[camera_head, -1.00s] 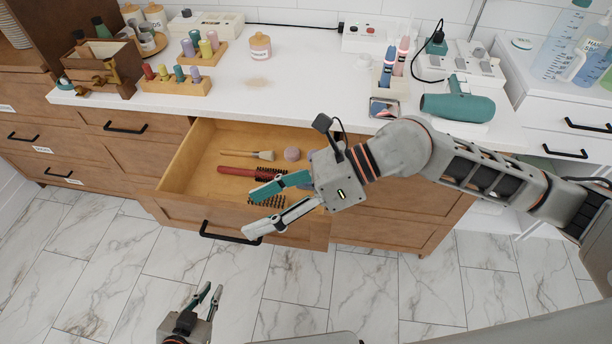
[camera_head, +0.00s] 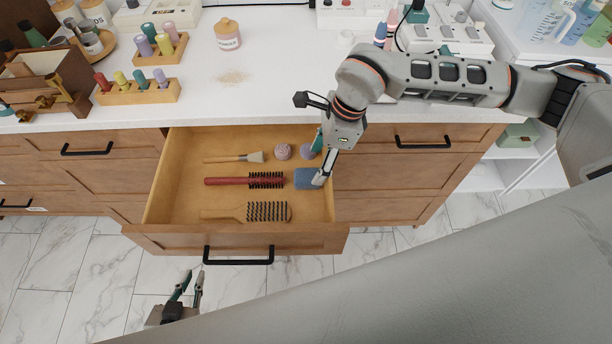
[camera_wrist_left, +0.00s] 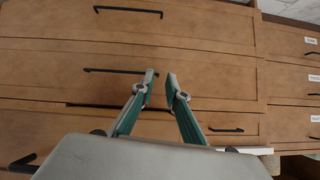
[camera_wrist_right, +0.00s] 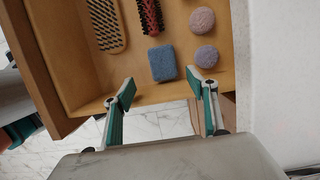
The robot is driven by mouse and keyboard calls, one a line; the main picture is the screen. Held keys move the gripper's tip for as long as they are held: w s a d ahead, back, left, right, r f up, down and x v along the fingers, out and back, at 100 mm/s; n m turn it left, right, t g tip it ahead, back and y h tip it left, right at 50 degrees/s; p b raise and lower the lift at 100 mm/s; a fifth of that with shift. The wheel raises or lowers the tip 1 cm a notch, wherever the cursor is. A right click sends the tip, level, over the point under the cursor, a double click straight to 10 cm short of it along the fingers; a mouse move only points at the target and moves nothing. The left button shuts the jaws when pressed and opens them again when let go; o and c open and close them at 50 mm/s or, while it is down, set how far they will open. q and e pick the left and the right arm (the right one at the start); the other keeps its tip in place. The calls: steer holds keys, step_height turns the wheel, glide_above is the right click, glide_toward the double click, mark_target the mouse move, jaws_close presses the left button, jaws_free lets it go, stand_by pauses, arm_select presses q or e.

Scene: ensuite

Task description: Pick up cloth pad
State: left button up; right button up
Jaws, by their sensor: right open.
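The cloth pad, a small blue rectangular block (camera_head: 306,178), lies on the drawer floor near its right wall. It shows fully in the right wrist view (camera_wrist_right: 162,63), just beyond the fingertips. My right gripper (camera_head: 318,163) is over the right end of the drawer, pointing down, open and empty. In the head view one finger covers the pad's right edge. In the right wrist view its fingertips (camera_wrist_right: 162,84) are spread to either side of the pad's near end; I cannot tell their height above it. My left gripper (camera_head: 193,280) is empty, fingers slightly apart, in front of the cabinet.
The open drawer (camera_head: 160,200) also holds a red round brush (camera_head: 232,181), a wooden paddle brush (camera_head: 250,212), a makeup brush (camera_head: 235,158) and two round puffs (camera_head: 282,151). The drawer's right wall is close to my right gripper. The white counter (camera_head: 270,85) lies behind.

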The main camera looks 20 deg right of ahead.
mark_target(309, 175)
steer(key=shift+w+x, duration=0.2)
steer(key=shift+x, duration=1.7)
steer(key=shift+w+x, duration=0.2)
steer(key=shift+x, duration=1.7)
steer(key=shift+a+r, duration=0.1)
steer(key=c, duration=1)
